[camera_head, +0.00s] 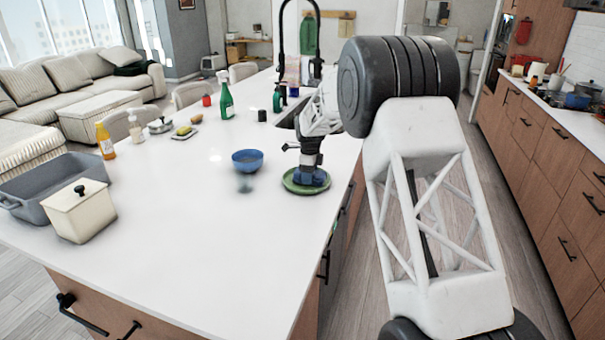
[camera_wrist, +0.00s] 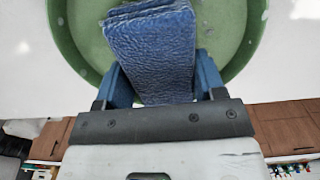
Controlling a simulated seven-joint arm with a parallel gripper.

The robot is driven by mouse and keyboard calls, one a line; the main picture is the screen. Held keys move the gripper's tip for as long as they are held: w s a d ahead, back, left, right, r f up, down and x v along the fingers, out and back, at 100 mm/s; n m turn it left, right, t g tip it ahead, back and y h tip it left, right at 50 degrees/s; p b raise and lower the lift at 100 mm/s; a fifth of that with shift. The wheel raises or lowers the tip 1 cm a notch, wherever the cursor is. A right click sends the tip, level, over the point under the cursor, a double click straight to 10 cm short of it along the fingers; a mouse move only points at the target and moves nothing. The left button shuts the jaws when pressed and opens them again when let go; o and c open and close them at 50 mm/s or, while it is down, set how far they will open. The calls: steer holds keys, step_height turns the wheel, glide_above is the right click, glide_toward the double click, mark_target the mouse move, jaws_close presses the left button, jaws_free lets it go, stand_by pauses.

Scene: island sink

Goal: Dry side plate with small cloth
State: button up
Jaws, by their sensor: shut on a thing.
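A green side plate (camera_head: 291,187) lies on the white island top near its right edge. The plate (camera_wrist: 82,40) fills the upper part of the wrist view, with some pale spots on its surface. My gripper (camera_head: 309,177) points down over the plate. It is shut on a folded blue cloth (camera_wrist: 155,50), which sits between the two blue fingers and lies over the plate. The cloth appears to touch the plate, but the exact contact is hidden. In the head view the cloth is hard to tell from the blue fingers.
A blue bowl (camera_head: 248,161) stands left of the plate on the island top (camera_head: 190,230). A cream lidded box (camera_head: 80,212) and a grey tub (camera_head: 38,183) stand at the left. A green bottle (camera_head: 226,101) and dark tap (camera_head: 283,45) are further back. The front middle is clear.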

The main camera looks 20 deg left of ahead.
mark_target(287, 176)
steer(key=shift+d, duration=0.6)
steer(key=shift+a, duration=4.65)
steer(key=shift+d+r, duration=0.1)
steer(key=shift+d, duration=4.5)
steer(key=shift+a, duration=5)
step_height(287, 176, up, 9)
steer(key=shift+r, duration=0.2)
steer(key=shift+d, duration=0.1)
